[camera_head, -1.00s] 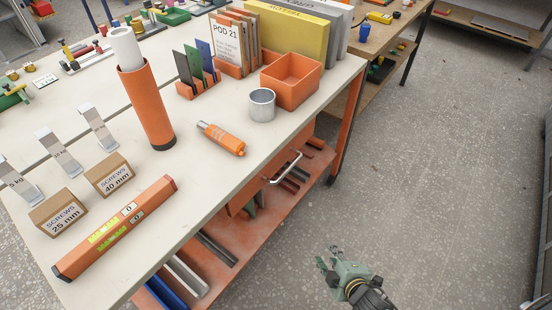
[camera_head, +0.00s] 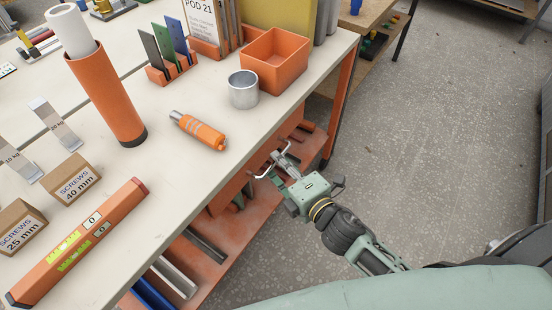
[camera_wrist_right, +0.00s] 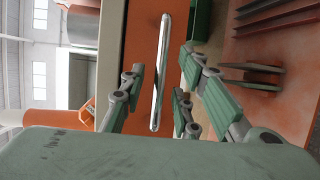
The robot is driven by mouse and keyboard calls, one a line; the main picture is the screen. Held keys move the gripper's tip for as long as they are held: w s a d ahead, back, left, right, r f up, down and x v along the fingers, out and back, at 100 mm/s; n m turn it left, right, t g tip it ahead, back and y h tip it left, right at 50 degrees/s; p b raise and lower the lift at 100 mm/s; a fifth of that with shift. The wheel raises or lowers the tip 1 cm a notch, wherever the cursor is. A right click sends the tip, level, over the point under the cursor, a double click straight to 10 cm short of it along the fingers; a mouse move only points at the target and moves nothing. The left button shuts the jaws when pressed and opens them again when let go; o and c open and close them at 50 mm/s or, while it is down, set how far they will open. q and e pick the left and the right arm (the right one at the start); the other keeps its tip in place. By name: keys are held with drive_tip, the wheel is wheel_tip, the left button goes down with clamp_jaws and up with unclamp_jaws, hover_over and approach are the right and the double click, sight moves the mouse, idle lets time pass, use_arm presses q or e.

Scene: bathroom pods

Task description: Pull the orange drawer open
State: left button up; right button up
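The orange drawer (camera_head: 229,191) is under the front of the workbench, and its front also shows in the right wrist view (camera_wrist_right: 140,38). Its silver bar handle (camera_head: 263,174) stands upright in the right wrist view (camera_wrist_right: 160,80). My right gripper (camera_head: 279,167) is at the handle, partly covering it in the head view. In the right wrist view its fingers are apart, with the handle in the gap between them. I cannot tell whether any finger touches it. The drawer looks closed. My left gripper is not in view.
The white benchtop (camera_head: 190,195) holds an orange marker-like tool (camera_head: 199,131), a metal cup (camera_head: 243,90), an orange bin (camera_head: 275,62) and a spirit level (camera_head: 80,243). An orange lower shelf (camera_head: 215,265) holds metal bars. The floor (camera_head: 440,150) to the right is clear.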

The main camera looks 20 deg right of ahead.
drive_tip(key=shift+x, duration=1.05)
clamp_jaws()
